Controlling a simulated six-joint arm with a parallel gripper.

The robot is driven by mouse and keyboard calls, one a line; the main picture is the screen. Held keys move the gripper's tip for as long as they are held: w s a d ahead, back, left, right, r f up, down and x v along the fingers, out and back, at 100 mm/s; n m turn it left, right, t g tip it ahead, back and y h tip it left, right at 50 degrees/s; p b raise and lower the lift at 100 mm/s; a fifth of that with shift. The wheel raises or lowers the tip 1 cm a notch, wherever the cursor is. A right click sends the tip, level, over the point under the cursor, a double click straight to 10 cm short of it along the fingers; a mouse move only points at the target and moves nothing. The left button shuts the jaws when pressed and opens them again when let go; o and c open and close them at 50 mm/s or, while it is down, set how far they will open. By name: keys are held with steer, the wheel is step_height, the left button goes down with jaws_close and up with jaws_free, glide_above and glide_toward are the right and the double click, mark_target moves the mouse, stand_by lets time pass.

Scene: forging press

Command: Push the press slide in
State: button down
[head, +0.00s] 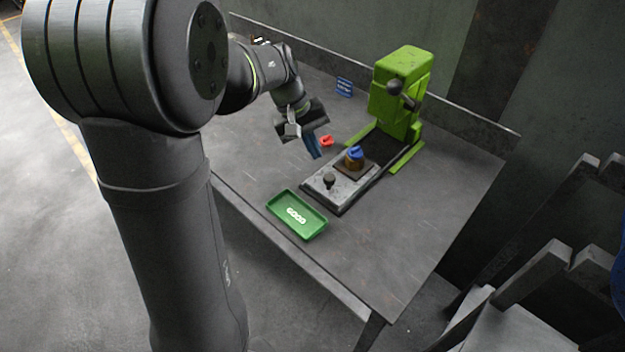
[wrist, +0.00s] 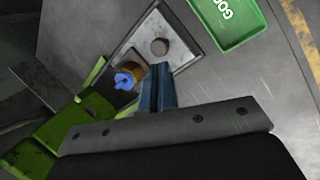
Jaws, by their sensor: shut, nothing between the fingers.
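The green press (head: 398,95) stands at the back of the table, with a dark ball-ended lever on its front. Its grey slide (head: 340,188) is drawn out toward the table's front. The slide bears a dark round knob (head: 329,180) near its front end and a blue-topped brown piece (head: 355,158) farther back. In the wrist view the slide (wrist: 140,38), knob (wrist: 159,46) and blue-topped piece (wrist: 128,76) also show. My gripper (head: 316,154) is shut and empty, with blue fingers, above the table left of the slide. Its fingers (wrist: 158,88) show in the wrist view.
A green tray marked GOOD (head: 278,203) lies left of the slide's front end, and it also shows in the wrist view (wrist: 234,42). A small red object (head: 327,141) lies near my fingers. The table's right front is clear.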

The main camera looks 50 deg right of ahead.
mark_target(348, 155)
steer(key=w+a+f+n+h, duration=0.25)
steer(key=a+n, duration=0.25)
steer(key=n, duration=0.4)
steer(key=w+a+f+n+h, duration=0.1)
steer(key=a+n+h, duration=0.35)
steer(key=n, duration=0.55)
steer(key=shift+y, duration=0.5)
steer(key=x, duration=1)
steer(key=shift+s+a+f, duration=0.2)
steer(key=shift+a, duration=0.1)
steer(key=shift+s+d, duration=0.25)
steer(key=shift+d, duration=0.25)
steer(key=shift+s+d, duration=0.25)
steer(key=shift+d, duration=0.3)
steer(key=shift+s+d, duration=0.3)
steer(key=shift+d, duration=0.35)
steer(key=d, duration=1.2)
steer(key=shift+d, duration=0.4)
steer(key=shift+d+r, duration=0.1)
steer(key=shift+d, duration=0.4)
steer(key=shift+g, duration=0.3)
